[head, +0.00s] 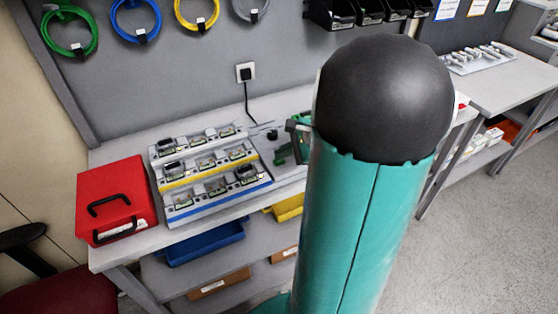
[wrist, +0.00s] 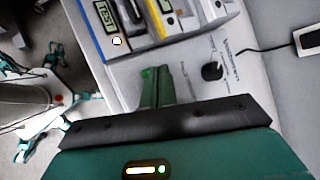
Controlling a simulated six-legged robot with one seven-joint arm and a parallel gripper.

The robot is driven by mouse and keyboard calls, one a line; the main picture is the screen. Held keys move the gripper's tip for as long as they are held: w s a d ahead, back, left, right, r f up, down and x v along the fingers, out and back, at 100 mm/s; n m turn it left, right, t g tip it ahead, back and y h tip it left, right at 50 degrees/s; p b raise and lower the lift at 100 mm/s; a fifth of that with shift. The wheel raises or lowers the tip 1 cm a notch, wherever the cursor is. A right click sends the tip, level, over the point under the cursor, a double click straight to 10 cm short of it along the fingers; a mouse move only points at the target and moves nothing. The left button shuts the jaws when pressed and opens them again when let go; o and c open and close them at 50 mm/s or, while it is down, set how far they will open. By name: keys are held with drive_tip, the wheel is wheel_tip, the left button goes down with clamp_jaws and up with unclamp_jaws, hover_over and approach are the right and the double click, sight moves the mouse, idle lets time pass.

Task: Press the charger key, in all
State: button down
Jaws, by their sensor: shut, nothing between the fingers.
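A pale charger panel with printed marks (wrist: 228,62) lies flat on the bench, right of the pump rack. A round black knob (wrist: 211,72) stands on it and also shows in the head view (head: 272,134). A black cable runs from the panel to the wall. I cannot make out a separate charger key; the print is too small. My gripper (wrist: 155,72) has its green fingers together, with nothing between them. It is over the panel, beside the knob and apart from it. In the head view its fingers (head: 281,157) are partly hidden by my arm.
A stepped rack with grey, yellow and blue edges (head: 222,206) holds several pumps, left of my gripper. One display reads TEST (wrist: 105,12). A red case (head: 115,195) stands at the bench's left end. A wall socket (head: 245,71) is behind. Blue and yellow bins sit below.

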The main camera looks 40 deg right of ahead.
sight(283, 162)
drive_tip(key=shift+r, duration=0.25)
drive_tip(key=shift+r, duration=2.5)
